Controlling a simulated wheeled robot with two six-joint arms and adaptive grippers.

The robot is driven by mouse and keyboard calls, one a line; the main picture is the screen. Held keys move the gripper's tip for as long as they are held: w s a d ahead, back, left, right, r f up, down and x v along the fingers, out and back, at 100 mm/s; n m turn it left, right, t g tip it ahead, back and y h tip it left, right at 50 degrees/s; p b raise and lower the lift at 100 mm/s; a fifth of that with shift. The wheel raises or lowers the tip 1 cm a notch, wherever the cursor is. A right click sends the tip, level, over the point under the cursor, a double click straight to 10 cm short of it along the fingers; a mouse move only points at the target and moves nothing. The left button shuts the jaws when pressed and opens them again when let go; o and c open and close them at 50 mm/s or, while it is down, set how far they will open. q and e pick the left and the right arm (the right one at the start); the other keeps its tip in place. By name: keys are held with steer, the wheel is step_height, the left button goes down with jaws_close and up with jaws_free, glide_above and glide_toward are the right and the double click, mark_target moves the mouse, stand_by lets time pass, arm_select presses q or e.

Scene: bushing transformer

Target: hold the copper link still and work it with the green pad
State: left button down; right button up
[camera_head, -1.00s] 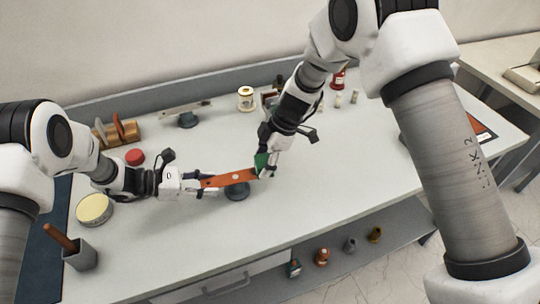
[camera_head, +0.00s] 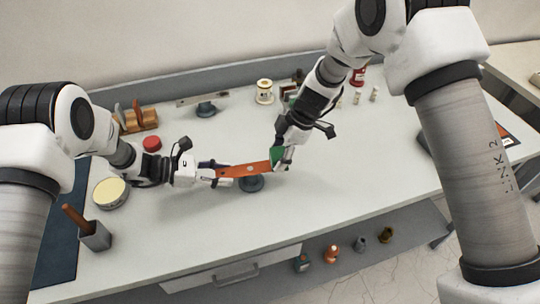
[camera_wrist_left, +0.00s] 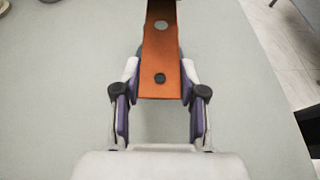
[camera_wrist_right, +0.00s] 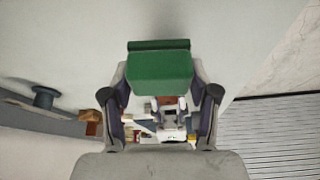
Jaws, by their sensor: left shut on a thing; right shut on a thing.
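The copper link (camera_head: 240,170) is a flat orange-brown bar with holes, lying over a round dark stand (camera_head: 251,183). My left gripper (camera_head: 212,175) is shut on the link's left end; the left wrist view shows the link (camera_wrist_left: 161,75) between the fingers (camera_wrist_left: 160,92). My right gripper (camera_head: 283,158) is shut on the green pad (camera_head: 277,155), at the link's right end. In the right wrist view the green pad (camera_wrist_right: 160,68) is a block between the fingertips (camera_wrist_right: 160,80). I cannot tell whether the pad touches the link.
A round tin (camera_head: 111,193), a red lid (camera_head: 152,144) and a grey cup with a brown handle (camera_head: 95,235) stand at the left. A second bar on a stand (camera_head: 206,108) and a cream spool (camera_head: 265,92) stand at the back. The table's front right is clear.

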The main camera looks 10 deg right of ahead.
steer(key=shift+d, duration=0.8)
steer(key=shift+d+r, duration=0.1)
steer(key=shift+d, duration=0.1)
steer(key=shift+r, duration=4.05)
arm_select(q)
steer(key=c, duration=0.6)
jaws_free()
